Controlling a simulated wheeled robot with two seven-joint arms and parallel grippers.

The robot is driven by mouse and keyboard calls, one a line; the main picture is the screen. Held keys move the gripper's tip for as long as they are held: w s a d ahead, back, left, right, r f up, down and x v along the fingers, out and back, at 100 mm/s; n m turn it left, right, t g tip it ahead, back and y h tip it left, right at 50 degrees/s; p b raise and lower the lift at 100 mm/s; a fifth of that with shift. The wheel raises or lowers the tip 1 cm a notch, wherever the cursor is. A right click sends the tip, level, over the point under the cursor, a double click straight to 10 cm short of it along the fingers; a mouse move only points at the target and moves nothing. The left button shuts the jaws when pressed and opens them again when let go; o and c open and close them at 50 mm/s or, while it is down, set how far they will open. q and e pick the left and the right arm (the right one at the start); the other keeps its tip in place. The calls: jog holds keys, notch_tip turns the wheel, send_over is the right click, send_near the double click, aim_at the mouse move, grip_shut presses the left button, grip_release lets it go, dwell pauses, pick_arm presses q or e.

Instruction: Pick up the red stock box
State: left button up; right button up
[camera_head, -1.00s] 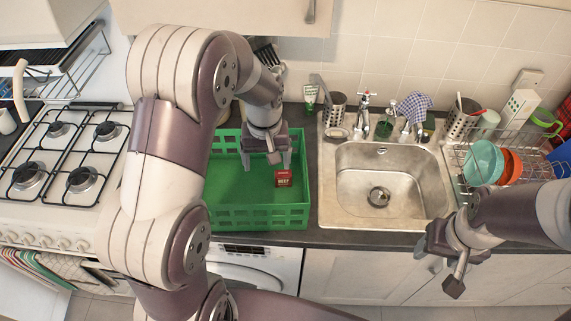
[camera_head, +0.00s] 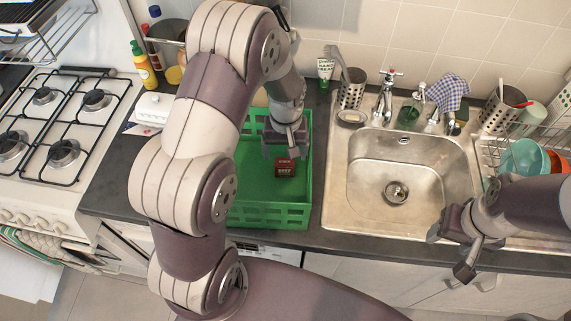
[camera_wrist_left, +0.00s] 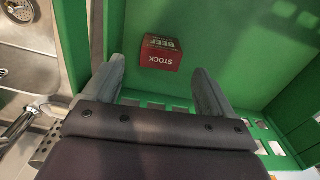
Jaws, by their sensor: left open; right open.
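The red stock box (camera_head: 286,168) is a small dark red carton with white lettering, inside the green crate (camera_head: 268,216) on the counter. In the left wrist view the box (camera_wrist_left: 161,52) lies ahead of the fingertips, between their lines, with its "STOCK" and "BEEF" print upside down. My left gripper (camera_head: 285,150) reaches down into the crate just above and behind the box. It is open and empty; its two fingers (camera_wrist_left: 158,68) show in the wrist view. My right gripper (camera_head: 455,248) is open and empty in front of the sink, far from the box.
The crate's walls surround the box. A steel sink (camera_head: 345,205) is right of the crate, and a gas hob (camera_head: 65,125) is on the left. Bottles (camera_head: 143,65) and a white butter dish (camera_head: 153,107) stand left of the arm. A dish rack with bowls (camera_head: 525,157) is at right.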

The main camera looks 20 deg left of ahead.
aim_at(285, 162)
pick_arm(q)
notch_tip(285, 162, down, 7)
jog(key=shift+r+p, duration=0.2)
jog(key=shift+p, duration=0.3)
jog(key=shift+s, duration=0.15)
jog(key=c, duration=1.1)
jog(key=shift+r, duration=0.1)
